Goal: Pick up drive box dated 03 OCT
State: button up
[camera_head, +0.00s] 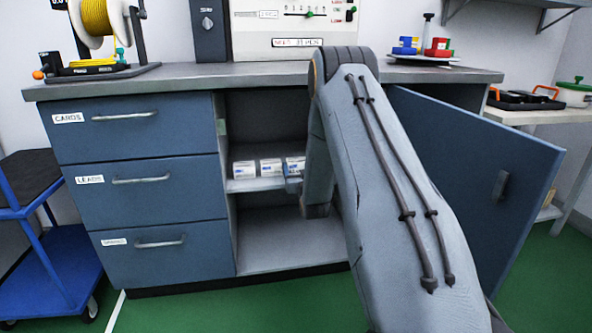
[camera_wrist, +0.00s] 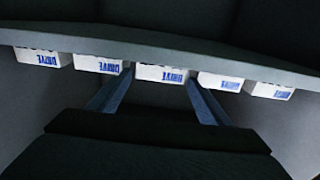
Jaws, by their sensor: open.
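White drive boxes with blue print stand in a row on the cabinet's inner shelf (camera_head: 262,184). The head view shows a left box (camera_head: 244,169), a middle box (camera_head: 271,167) and a right box (camera_head: 295,163), with my arm covering the space to their right. In the wrist view several boxes appear upside down, with a centre box (camera_wrist: 161,74) between others. "DRIVE" is readable there, but no date is, so I cannot tell which is 03 OCT. My gripper (camera_wrist: 157,82) is open and empty, its fingers reaching towards either side of the centre box. Contact cannot be told.
The cabinet door (camera_head: 480,180) stands open at the right. Closed drawers (camera_head: 140,180) fill the left. The lower compartment floor (camera_head: 285,243) looks clear where visible. The worktop (camera_head: 180,76) carries a test unit (camera_head: 290,30) above the opening. A blue cart (camera_head: 45,285) stands at the far left.

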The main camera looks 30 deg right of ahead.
jog(key=shift+x, duration=1.2)
jog(key=c, duration=0.9)
jog(key=shift+r, duration=0.15)
